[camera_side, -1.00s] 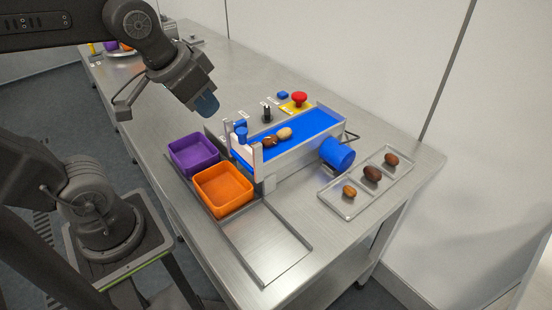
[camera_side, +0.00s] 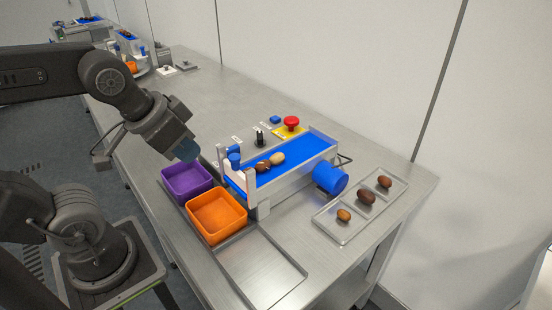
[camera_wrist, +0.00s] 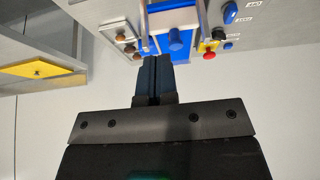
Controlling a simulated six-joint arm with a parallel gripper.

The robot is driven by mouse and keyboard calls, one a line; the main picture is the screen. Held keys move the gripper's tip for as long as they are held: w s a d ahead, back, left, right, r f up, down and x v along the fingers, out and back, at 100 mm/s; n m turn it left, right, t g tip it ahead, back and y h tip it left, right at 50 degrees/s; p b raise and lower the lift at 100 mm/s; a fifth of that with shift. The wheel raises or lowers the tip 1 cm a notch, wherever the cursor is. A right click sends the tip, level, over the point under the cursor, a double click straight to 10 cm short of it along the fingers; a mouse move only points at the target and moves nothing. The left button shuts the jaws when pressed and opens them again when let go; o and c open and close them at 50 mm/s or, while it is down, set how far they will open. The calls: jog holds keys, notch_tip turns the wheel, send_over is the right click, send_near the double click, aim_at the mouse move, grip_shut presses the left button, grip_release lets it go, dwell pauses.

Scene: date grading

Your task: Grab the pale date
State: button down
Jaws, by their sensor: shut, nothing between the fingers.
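The pale date (camera_side: 278,159) lies on the blue conveyor belt (camera_side: 305,151), close behind brown date fruit (camera_side: 262,167) near the belt's left end. I cannot tell whether the brown is one date or two. My gripper (camera_side: 186,151) hangs above the purple bin (camera_side: 187,183), left of the belt and apart from the dates. Its blue fingers are together and hold nothing. In the wrist view the shut fingers (camera_wrist: 153,78) point at the conveyor. The pale date cannot be made out there.
An orange bin (camera_side: 217,217) stands in front of the purple one. Metal posts and a blue knob (camera_side: 234,157) flank the belt's left end. A red button (camera_side: 291,123) stands behind. A metal tray (camera_side: 343,238) at right holds three brown dates.

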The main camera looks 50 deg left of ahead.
jog(key=c, duration=0.7)
grip_release()
jog(key=shift+c, duration=0.2)
jog(key=shift+r, duration=0.1)
jog(key=w+r+g, duration=0.3)
jog(key=w+r, duration=0.1)
jog(key=w, duration=0.6)
jog(key=g, duration=0.3)
send_over(278, 154)
jog(key=f, duration=1.2)
jog(key=shift+w+d, duration=0.1)
jog(key=shift+w, duration=0.15)
jog(key=shift+s+f, duration=0.2)
jog(key=shift+f, duration=2.45)
